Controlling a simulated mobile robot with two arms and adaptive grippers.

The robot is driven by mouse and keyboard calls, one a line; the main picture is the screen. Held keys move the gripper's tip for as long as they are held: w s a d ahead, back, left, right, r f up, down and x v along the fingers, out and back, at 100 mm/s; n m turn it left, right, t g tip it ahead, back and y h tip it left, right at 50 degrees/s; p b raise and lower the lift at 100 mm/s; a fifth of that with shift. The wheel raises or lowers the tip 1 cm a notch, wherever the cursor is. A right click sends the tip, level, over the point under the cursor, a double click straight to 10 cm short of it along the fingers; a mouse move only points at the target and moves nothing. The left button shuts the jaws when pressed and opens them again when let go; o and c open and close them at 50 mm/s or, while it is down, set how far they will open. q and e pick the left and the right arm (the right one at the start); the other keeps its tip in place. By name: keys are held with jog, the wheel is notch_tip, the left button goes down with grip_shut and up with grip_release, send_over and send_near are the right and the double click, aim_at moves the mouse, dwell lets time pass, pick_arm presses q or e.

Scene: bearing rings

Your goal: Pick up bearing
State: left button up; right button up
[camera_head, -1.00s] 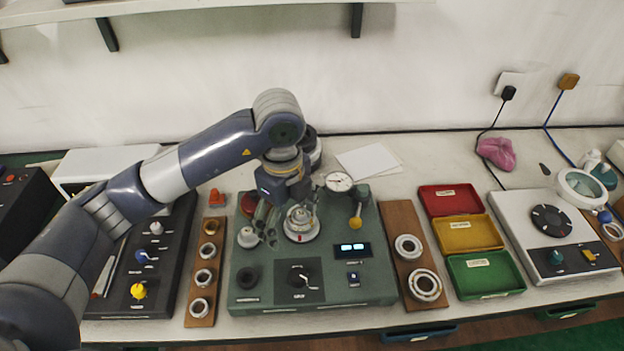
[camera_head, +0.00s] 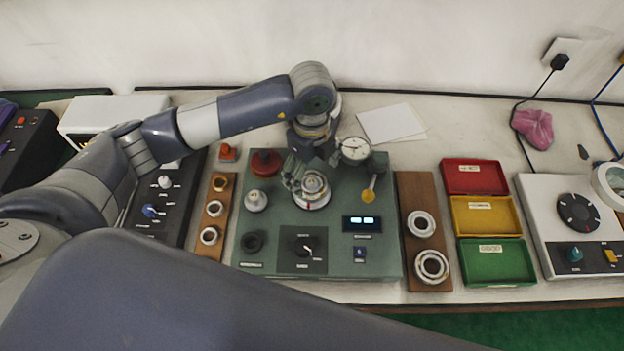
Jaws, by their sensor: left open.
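Two bearing rings, an upper one (camera_head: 421,224) and a larger lower one (camera_head: 431,266), lie on the wooden board right of the green test device (camera_head: 279,228). Whether a bearing sits on the spindle is too small to tell. A large grey-blue link of my own crosses the bottom of the view. My right gripper does not show.
A dial gauge (camera_head: 354,150) stands just right of my left gripper. Red (camera_head: 475,177), yellow (camera_head: 485,215) and green (camera_head: 497,262) trays stand at the right, beside a white device with a black dial (camera_head: 579,212). White paper (camera_head: 391,123) lies at the back.

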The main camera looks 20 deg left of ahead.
aim_at(312, 181)
pick_arm(q)
notch_tip(312, 181, down, 2)
jog(key=shift+f+p, duration=0.2)
jog(key=shift+p, duration=0.2)
jog(key=shift+f, duration=0.5)
jog(key=c, duration=1.4)
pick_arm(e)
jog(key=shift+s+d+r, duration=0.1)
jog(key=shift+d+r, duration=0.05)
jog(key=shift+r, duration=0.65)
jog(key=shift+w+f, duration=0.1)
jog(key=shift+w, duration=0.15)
